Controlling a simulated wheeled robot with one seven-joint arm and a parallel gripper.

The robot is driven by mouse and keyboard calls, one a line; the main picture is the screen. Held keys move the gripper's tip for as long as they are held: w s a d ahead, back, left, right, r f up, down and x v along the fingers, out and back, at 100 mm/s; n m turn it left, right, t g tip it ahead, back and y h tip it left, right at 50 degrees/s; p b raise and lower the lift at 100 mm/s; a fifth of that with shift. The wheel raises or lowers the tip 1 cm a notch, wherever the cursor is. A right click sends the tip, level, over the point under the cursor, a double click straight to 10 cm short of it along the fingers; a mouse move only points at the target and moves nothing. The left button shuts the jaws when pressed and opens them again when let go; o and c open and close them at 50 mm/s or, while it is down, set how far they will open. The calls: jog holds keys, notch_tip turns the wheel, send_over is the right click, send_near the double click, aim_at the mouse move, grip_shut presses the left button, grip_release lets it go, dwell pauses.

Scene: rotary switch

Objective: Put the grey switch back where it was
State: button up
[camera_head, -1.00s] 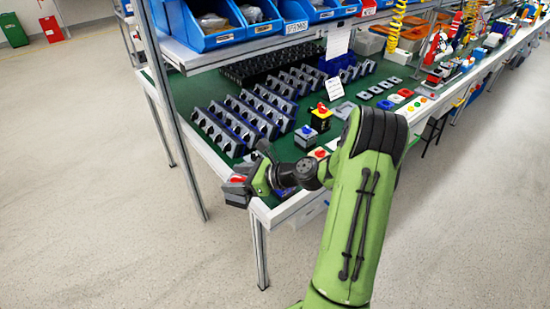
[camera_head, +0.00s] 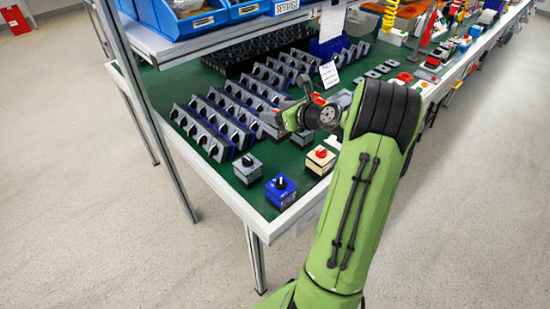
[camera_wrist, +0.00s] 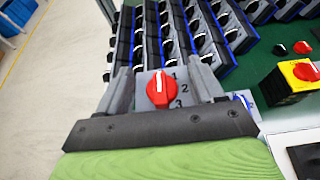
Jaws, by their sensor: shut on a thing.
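My gripper (camera_head: 280,121) is shut on a grey switch (camera_wrist: 177,76) with a red knob and the numbers 1, 2 and 3 on its face. In the wrist view the switch sits between the two grey fingers (camera_wrist: 162,92). In the head view my gripper is over the green table (camera_head: 225,196), by the right side of the rows of dark switches. The arm hides part of that spot, and I cannot tell whether the held switch touches the table. Another grey switch (camera_head: 248,169) with a black knob stands near the front edge.
A blue switch (camera_head: 280,190) and a cream switch with a red knob (camera_head: 320,160) stand at the front. Rows of switches (camera_head: 213,132) fill the table behind them. A shelf with blue bins (camera_head: 195,18) hangs above. Some green surface is clear at the front left.

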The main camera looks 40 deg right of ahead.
jog(key=shift+w+d+f+b, duration=0.2)
jog(key=shift+f+b, duration=0.25)
jog(key=shift+f, duration=0.3)
notch_tip(320, 180, down, 10)
jog(key=b, duration=0.4)
jog(key=shift+r, duration=0.3)
jog(key=o, duration=1.7)
